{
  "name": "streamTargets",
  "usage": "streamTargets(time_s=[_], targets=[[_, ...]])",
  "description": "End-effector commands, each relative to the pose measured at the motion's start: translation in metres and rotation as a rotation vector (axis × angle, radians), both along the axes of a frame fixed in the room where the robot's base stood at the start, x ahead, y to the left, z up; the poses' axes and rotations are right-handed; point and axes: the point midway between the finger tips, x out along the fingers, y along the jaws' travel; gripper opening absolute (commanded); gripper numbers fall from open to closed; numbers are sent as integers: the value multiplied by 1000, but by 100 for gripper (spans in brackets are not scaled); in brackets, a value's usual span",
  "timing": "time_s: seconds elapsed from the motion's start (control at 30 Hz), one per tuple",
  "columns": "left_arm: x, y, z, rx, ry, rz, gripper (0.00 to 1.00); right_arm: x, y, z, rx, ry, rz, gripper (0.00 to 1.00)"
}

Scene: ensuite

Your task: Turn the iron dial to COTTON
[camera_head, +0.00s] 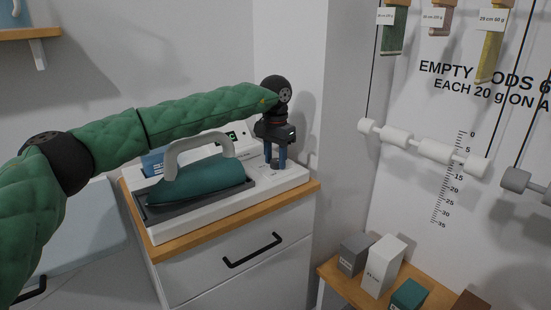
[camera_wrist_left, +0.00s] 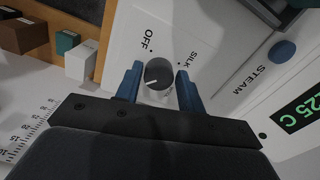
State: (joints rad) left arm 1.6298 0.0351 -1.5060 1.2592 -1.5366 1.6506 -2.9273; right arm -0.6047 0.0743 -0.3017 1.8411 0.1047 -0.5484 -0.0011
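The teal iron (camera_head: 205,180) with a pale handle lies on a white station (camera_head: 290,178) on a wooden-topped cabinet. My left gripper (camera_head: 275,152) points down at the station's right end. In the left wrist view the round grey dial (camera_wrist_left: 158,73) sits between the blue fingertips of my left gripper (camera_wrist_left: 160,76). The fingers stand on both sides of the dial with thin gaps showing; contact cannot be told for sure. The dial's white mark points to the picture's left and slightly down. Labels OFF and SILK show above the dial; COTTON is not visible. My right gripper is out of view.
A blue STEAM button (camera_wrist_left: 282,52) and a green display (camera_wrist_left: 300,112) lie right of the dial in the wrist view. The wall corner is close behind the left gripper. A small shelf with several blocks (camera_head: 383,265) stands at the right, below hanging rods.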

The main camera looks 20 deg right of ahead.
Motion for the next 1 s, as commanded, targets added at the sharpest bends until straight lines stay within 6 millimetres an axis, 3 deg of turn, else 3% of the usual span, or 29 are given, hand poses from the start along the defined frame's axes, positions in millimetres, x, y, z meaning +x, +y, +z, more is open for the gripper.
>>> streamTargets(time_s=[0.07,0.47,1.0], targets=[[0,0,0,0,0,0,54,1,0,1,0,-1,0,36],[-1,0,4,1,1,0,54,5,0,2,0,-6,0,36],[0,0,72,1,1,0,54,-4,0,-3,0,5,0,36]])
